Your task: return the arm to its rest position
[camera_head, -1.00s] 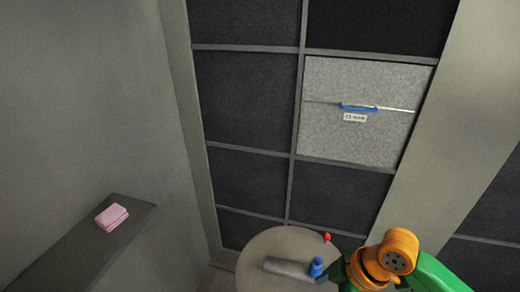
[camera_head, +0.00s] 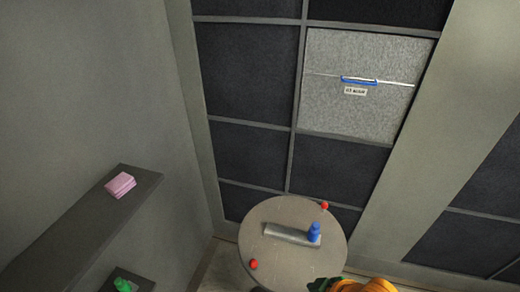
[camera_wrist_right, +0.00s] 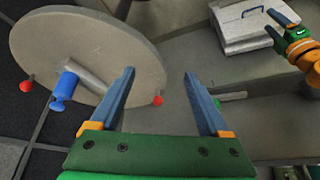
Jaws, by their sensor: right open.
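My right gripper (camera_wrist_right: 158,75) is open and empty in the right wrist view, its two blue fingers wide apart over the floor. In the head view, only an orange and green part of my right arm shows at the bottom edge, right of the round table (camera_head: 292,268); its fingers are hidden there. My left gripper (camera_wrist_right: 269,21) shows at the upper right of the right wrist view, its blue fingers apart and nothing visible between them. It does not show in the head view.
A grey cylinder (camera_head: 287,234) with a blue end piece (camera_head: 314,233) lies on the table, which has red knobs at its rim. A pink block (camera_head: 120,185) sits on the left shelf (camera_head: 75,235). A pale handled case (camera_wrist_right: 250,30) stands near my left gripper.

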